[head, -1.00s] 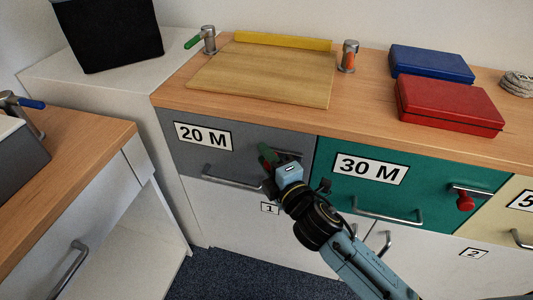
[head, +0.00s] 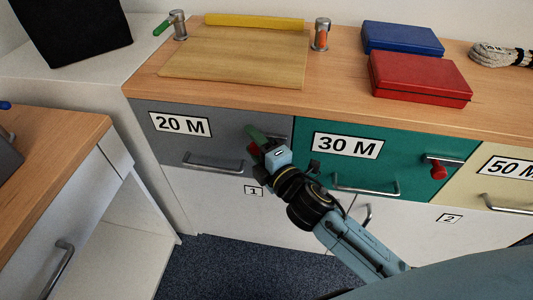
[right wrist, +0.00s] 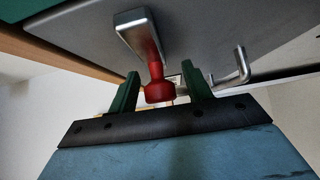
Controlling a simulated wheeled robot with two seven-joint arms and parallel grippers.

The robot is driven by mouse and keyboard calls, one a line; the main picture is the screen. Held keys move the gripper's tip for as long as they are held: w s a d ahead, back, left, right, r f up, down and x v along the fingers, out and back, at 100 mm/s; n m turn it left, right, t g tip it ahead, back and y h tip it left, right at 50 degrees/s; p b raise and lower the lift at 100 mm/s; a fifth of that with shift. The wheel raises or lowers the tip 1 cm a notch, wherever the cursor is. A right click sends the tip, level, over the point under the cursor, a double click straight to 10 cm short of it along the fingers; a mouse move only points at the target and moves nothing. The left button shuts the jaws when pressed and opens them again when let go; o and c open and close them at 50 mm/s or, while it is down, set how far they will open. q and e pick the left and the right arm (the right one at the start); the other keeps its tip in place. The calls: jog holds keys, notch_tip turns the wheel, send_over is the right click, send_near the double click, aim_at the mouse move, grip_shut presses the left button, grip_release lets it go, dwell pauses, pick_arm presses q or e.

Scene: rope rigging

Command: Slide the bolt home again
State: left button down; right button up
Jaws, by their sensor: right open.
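A bolt with a red knob (right wrist: 158,92) and a metal bracket (right wrist: 137,32) is on the grey 20 M drawer (head: 215,155), seen close in the right wrist view. My right gripper (head: 254,140) is at the upper right of that drawer front, its green fingers open. In the right wrist view the red knob shows between the two fingers (right wrist: 162,88); I cannot tell whether either finger touches it. In the head view the gripper hides most of this bolt, with only a bit of red showing. My left gripper is out of view.
The green 30 M drawer (head: 400,155) has its own red-knobbed bolt (head: 438,170). Bar handles (head: 212,168) stick out from the drawers. Open floor (head: 225,270) lies below.

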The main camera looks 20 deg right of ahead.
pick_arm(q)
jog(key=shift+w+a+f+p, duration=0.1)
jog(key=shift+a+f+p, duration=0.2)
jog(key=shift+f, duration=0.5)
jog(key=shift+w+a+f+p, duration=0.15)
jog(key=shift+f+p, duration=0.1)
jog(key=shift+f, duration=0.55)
pick_arm(e)
jog(key=v, duration=1.3)
jog(key=shift+r, duration=0.1)
